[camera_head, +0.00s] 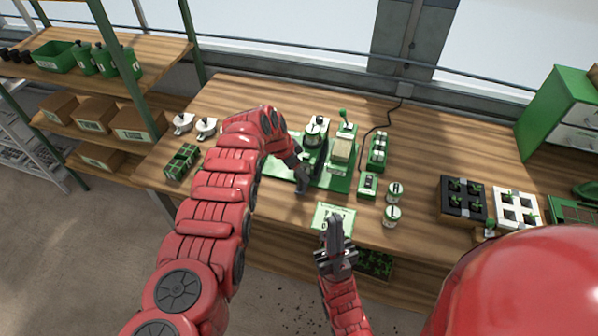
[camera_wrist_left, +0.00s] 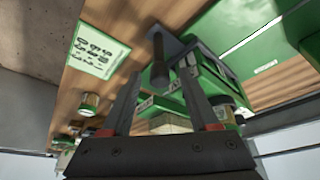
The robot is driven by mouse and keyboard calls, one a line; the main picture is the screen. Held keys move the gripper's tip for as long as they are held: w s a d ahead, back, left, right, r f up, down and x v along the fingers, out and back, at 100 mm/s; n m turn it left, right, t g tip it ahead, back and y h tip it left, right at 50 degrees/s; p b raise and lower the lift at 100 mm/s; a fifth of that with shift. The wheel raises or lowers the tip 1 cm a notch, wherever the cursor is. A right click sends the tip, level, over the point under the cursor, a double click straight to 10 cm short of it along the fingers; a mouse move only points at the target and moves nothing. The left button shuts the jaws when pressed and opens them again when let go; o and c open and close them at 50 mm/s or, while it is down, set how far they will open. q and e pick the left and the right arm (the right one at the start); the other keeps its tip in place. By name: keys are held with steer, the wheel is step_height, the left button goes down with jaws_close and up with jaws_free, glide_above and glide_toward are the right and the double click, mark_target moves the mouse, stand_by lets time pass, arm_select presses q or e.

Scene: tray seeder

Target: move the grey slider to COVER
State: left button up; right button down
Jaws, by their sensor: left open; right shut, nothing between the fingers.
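The green tray seeder (camera_head: 338,182) stands on the wooden bench; it shows also in the left wrist view (camera_wrist_left: 215,72). My left gripper (camera_head: 303,186) is at the seeder's front edge, open. In the left wrist view, a dark grey upright post (camera_wrist_left: 159,62), apparently the grey slider's knob, shows between the open fingers (camera_wrist_left: 160,78). I cannot tell whether they touch it. In the head view my left gripper hides the slider. The COVER label cannot be read. My right gripper (camera_head: 335,222) is shut and empty, over the printed card (camera_head: 326,212) at the bench front.
Two white-labelled jars (camera_head: 392,215) and a small green box (camera_head: 368,185) stand right of the seeder. A black seedling tray (camera_head: 450,215) and a white one (camera_head: 528,196) lie farther right. A green crate (camera_head: 171,172) stands at left. The bench's back right is mostly clear.

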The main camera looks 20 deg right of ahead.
arm_select(q)
jaws_close()
stand_by(0.3)
stand_by(1.1)
